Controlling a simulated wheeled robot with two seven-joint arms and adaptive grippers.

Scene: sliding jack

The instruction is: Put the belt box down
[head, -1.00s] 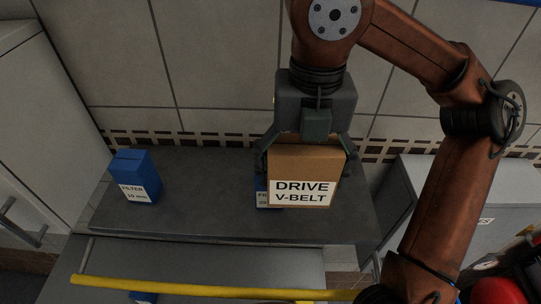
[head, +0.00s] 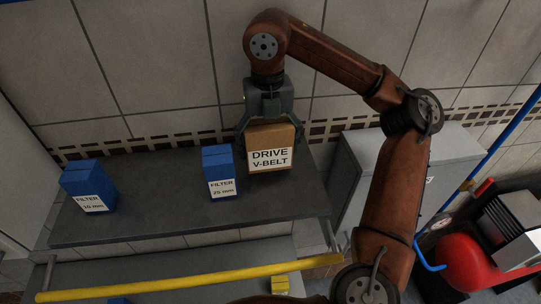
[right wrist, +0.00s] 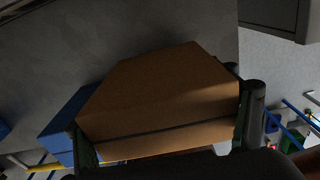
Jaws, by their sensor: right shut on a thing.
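The belt box (head: 271,158) is a brown carton with a white "DRIVE V-BELT" label. My right gripper (head: 270,132) is shut on it from above, with one finger on each side. The box is upright over the back right part of the grey shelf top (head: 180,228). I cannot tell whether its underside touches the shelf. In the right wrist view the box (right wrist: 165,95) fills the space between the fingers. My left gripper is not in view.
A blue 25 mm filter box (head: 219,172) stands just left of the belt box. A blue 10 mm filter box (head: 88,186) stands farther left. A yellow bar (head: 180,282) runs along the front, below the shelf top. A grey cabinet (head: 358,165) is on the right.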

